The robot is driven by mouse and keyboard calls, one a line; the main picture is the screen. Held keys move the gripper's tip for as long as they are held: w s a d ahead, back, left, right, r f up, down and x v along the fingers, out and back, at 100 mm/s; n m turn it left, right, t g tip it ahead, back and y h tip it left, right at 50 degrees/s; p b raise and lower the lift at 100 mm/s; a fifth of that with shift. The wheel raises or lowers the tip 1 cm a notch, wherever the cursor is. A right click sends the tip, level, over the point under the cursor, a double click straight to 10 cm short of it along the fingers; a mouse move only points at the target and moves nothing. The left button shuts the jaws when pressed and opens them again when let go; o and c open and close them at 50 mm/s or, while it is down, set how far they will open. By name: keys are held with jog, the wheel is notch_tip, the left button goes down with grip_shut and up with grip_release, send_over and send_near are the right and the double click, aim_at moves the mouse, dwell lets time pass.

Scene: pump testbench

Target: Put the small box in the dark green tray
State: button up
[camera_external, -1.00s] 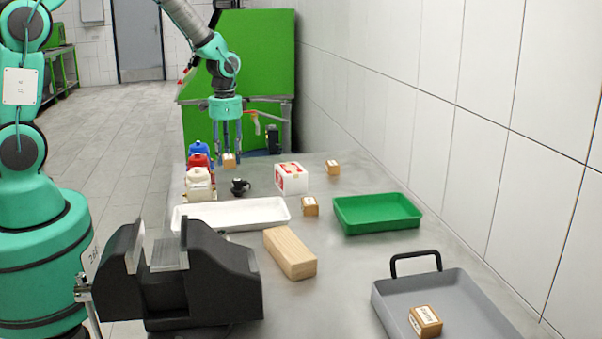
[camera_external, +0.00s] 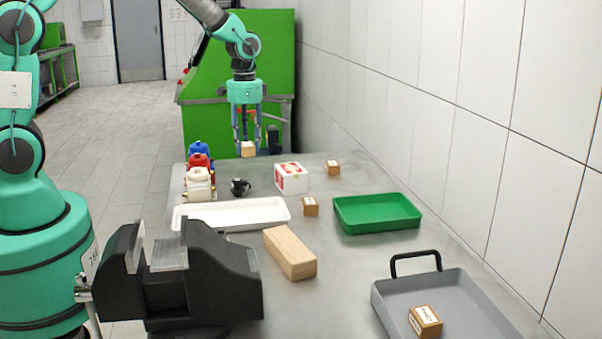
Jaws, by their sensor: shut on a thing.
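My gripper (camera_external: 247,146) points down above the far part of the table and is shut on a small box (camera_external: 248,150), brown with a white label. The box hangs above the far table area, behind the black mug and left of the white-and-red box. The green tray (camera_external: 347,229) stands on the table at the right of the middle, nearer the camera than my gripper. It looks empty. Other small brown boxes stand behind the tray (camera_external: 333,168), left of it (camera_external: 310,207) and inside the grey tray (camera_external: 425,322).
A white-and-red box (camera_external: 291,179) stands between my gripper and the green tray. A black mug (camera_external: 240,187), a white tray (camera_external: 265,222), a wooden block (camera_external: 290,253), several bottles (camera_external: 199,184) and a handled grey tray (camera_external: 465,300) are also on the table. A wall (camera_external: 450,120) borders the right.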

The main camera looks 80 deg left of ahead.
jog(key=w+d+b, duration=0.1)
jog(key=w+d, duration=0.5)
jog(key=d, duration=0.7)
jog(key=w+d+b, duration=0.1)
jog(key=w+d, duration=0.4)
jog(key=d, duration=0.9)
jog(key=shift+w+a+f, duration=0.1)
jog(key=shift+w+f, duration=0.05)
jog(key=shift+f, duration=1.15)
jog(key=shift+w+f, duration=0.1)
jog(key=shift+f, duration=1.2)
jog(key=b, duration=0.2)
send_over(364, 218)
jog(key=shift+w+f, duration=0.15)
jog(key=shift+f, duration=0.55)
jog(key=shift+f, duration=0.1)
jog(key=shift+f+b, duration=0.65)
jog(key=shift+f, duration=1.05)
